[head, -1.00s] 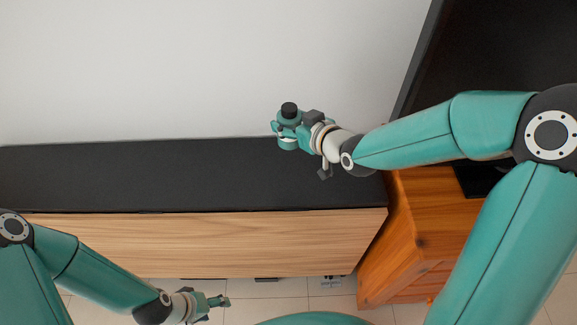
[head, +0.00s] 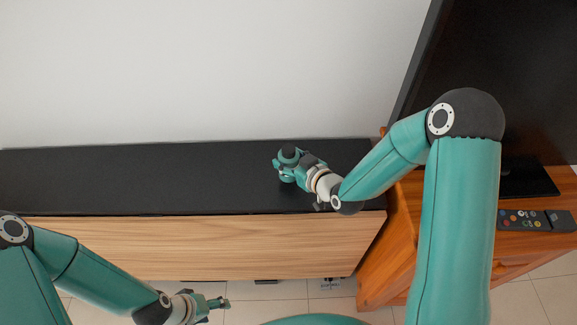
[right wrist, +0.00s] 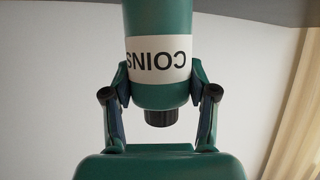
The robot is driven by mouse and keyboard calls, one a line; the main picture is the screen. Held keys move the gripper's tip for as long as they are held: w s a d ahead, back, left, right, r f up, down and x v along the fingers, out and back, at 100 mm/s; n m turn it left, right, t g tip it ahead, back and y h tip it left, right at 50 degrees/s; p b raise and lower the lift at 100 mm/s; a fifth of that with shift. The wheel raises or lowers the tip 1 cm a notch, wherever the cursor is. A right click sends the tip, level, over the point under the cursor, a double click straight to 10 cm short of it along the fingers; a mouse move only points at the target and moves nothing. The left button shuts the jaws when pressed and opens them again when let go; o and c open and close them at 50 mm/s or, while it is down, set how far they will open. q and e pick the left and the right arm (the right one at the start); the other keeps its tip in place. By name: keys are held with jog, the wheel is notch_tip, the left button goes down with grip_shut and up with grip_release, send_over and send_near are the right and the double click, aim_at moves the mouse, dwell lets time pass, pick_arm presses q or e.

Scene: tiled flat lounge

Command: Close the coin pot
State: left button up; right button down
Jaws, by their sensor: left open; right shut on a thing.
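The coin pot (head: 288,176) is a small teal pot with a dark knob on top, over the black cabinet top (head: 140,178). In the right wrist view the pot (right wrist: 158,18) shows its white label reading COINS upside down, with the dark knob below it in the picture. My right gripper (head: 284,168) is shut on the pot, its fingers on both sides near the knob end. The pot's far end is cut off, and I see no clear lid seam. I cannot tell whether the pot touches the cabinet. My left gripper (head: 222,303) is open and empty, low in front of the cabinet.
An orange wooden stand (head: 402,235) stands right of the cabinet, with a dark screen (head: 535,70) and a remote control (head: 535,220). A pale wall (head: 200,70) is behind. The cabinet top is clear left of the pot.

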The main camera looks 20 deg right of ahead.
notch_tip(320, 180, down, 3)
jog(key=shift+f, duration=0.1)
dwell(0.3)
jog(key=shift+c, duration=1.6)
grip_release()
jog(key=p+v, duration=0.9)
jog(key=v, duration=0.3)
jog(key=shift+p, duration=0.35)
